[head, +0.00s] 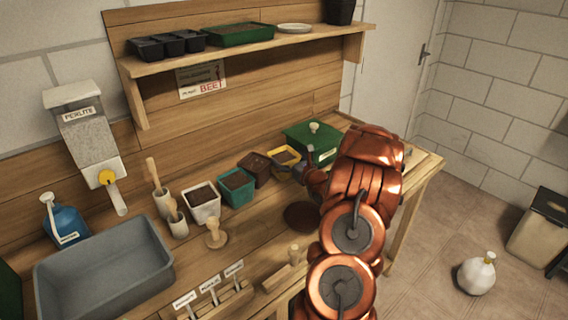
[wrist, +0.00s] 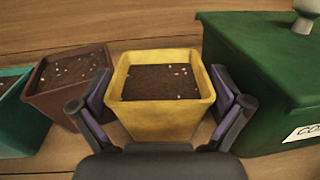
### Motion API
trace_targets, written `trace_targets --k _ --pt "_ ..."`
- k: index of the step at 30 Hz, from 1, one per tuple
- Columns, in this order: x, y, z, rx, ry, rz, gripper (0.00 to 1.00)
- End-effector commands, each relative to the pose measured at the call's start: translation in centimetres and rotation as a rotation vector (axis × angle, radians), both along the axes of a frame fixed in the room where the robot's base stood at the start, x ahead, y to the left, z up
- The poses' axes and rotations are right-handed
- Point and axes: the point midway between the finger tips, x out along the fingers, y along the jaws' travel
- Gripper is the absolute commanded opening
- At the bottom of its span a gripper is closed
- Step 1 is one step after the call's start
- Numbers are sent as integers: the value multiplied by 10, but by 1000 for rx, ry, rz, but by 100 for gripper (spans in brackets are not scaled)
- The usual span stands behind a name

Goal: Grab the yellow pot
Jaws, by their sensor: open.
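The yellow pot (wrist: 163,118) is square, filled with dark soil with a few pale specks, and stands upright on the wooden bench. In the head view the yellow pot (head: 285,151) is at the back of the bench, partly hidden by my arm. My gripper (wrist: 167,98) is open, with one finger on each side of the yellow pot near its rim. I cannot tell whether the fingers touch it. In the head view my gripper (head: 298,165) is small and mostly hidden behind my arm.
A brown pot (wrist: 72,87) stands close on the left, with a teal pot (wrist: 20,115) beyond it. A green lidded box (wrist: 262,90) stands close on the right. A white pot (head: 204,206) and a grey basin (head: 105,262) are further left. A shelf (head: 245,50) runs above.

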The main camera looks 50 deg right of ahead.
Motion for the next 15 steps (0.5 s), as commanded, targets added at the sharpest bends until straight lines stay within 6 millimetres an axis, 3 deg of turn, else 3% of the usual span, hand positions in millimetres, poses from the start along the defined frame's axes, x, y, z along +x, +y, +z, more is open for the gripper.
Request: trace_targets --k 10,15 --pt "7 -1 0 1 0 1 100" --pt "7 -1 -1 1 0 0 83"
